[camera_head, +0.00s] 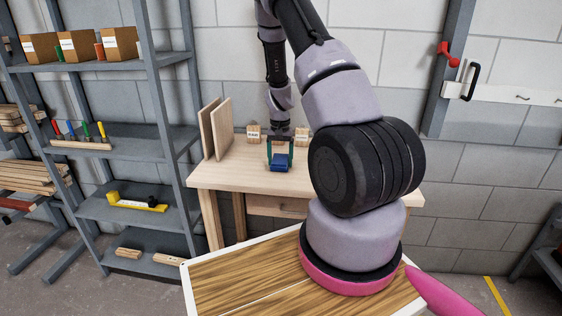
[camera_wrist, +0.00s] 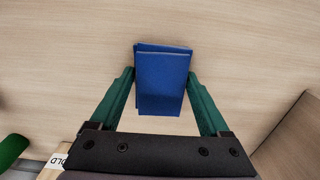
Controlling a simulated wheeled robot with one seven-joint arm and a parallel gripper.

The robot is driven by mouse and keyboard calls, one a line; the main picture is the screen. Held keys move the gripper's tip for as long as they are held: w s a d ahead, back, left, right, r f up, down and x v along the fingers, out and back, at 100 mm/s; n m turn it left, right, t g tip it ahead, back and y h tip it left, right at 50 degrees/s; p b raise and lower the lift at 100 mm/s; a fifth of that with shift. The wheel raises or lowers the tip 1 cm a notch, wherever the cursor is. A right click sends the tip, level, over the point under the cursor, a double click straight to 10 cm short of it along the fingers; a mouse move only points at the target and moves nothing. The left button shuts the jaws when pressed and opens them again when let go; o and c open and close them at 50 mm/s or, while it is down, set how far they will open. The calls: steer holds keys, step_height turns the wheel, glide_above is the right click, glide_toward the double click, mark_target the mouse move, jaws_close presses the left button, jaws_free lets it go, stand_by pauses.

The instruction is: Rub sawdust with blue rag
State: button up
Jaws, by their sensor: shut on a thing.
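The blue rag (camera_wrist: 162,85) is a folded block between the green fingers of my gripper (camera_wrist: 161,76). In the head view, my gripper (camera_head: 280,164) points down over the workbench (camera_head: 235,177), with the blue rag (camera_head: 281,160) at its fingertips. The gripper is shut on the rag. The rag is at or just above the bench top; I cannot tell if it touches. I make out no sawdust on the bare wood in either view; any under the rag or behind my arm is hidden.
Two upright boards (camera_head: 214,128) stand at the bench's left end. Small labelled blocks (camera_head: 253,133) stand at the back near the wall. A grey shelf (camera_head: 120,140) with boxes and tools is at left. The bench top around the rag is mostly clear.

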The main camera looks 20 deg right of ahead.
step_height(320, 180, up, 3)
steer(key=shift+d+f, duration=0.1)
steer(key=shift+d, duration=0.05)
steer(key=shift+r, duration=2.7)
steer(key=shift+s, duration=0.15)
